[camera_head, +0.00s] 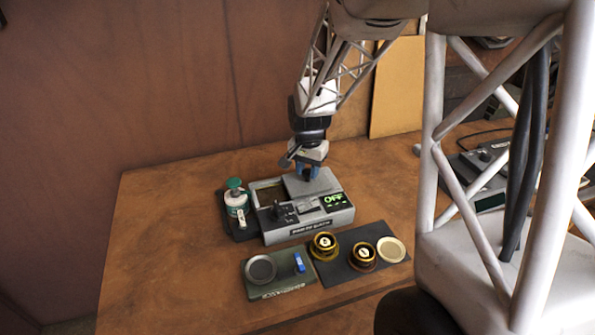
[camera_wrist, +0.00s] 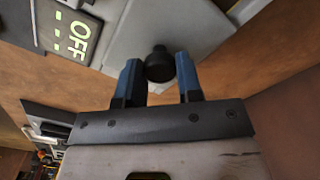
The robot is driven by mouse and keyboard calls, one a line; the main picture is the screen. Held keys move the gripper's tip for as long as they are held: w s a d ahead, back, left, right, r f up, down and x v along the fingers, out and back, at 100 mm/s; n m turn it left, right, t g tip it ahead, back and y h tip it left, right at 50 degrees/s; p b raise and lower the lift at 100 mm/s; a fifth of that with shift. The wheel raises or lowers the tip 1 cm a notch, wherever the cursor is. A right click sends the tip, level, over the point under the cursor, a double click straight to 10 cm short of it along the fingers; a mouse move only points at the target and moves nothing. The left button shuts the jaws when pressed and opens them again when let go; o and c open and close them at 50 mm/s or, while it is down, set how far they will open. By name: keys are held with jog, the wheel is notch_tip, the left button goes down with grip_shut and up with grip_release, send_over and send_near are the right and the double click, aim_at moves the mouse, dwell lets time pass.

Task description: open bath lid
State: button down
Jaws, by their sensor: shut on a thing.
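The bath (camera_head: 310,230) is a grey box on the table with an open dark basin (camera_head: 268,192) at its left and a lit green OFF display (camera_head: 336,200), which also shows in the wrist view (camera_wrist: 78,40). The flat grey lid (camera_head: 324,184) lies at the top right of the bath. It also fills the top of the wrist view (camera_wrist: 190,22). My gripper (camera_head: 308,174) is over the lid, pointing down. Whether the lid touches the bath is unclear.
A white bottle with a green cap (camera_head: 236,203) stands left of the bath. In front are a green mat (camera_head: 290,287) with a grey disc and blue piece, and a dark mat (camera_head: 340,272) with brass pots and a cream dish (camera_head: 391,249). The left table is clear.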

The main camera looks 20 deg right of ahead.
aim_at(308, 171)
jog(key=shift+d, duration=0.1)
jog(key=c, duration=0.8)
grip_release()
jog(key=shift+r, duration=3.95)
